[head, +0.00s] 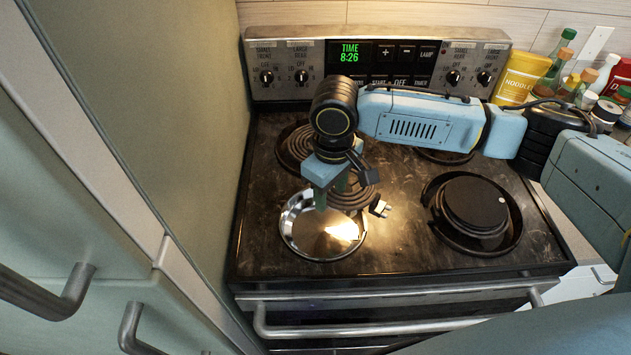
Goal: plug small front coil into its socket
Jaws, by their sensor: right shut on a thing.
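The small front coil (352,198) is a dark spiral ring with a terminal end (379,208) at its right side. My right gripper (331,190), with greenish fingers under a light blue body, is shut on the coil. The coil is over the back right part of the shiny drip pan (297,238) at the stove's front left. Whether it touches the pan cannot be told. The socket cannot be made out. My left gripper is not in view.
A rear left coil (290,150) lies behind. A black disc (476,204) sits in the front right burner opening. My right arm crosses above the rear burners. Bottles and a noodles packet (523,76) stand right of the control panel (376,62). A cabinet wall (165,95) bounds the left.

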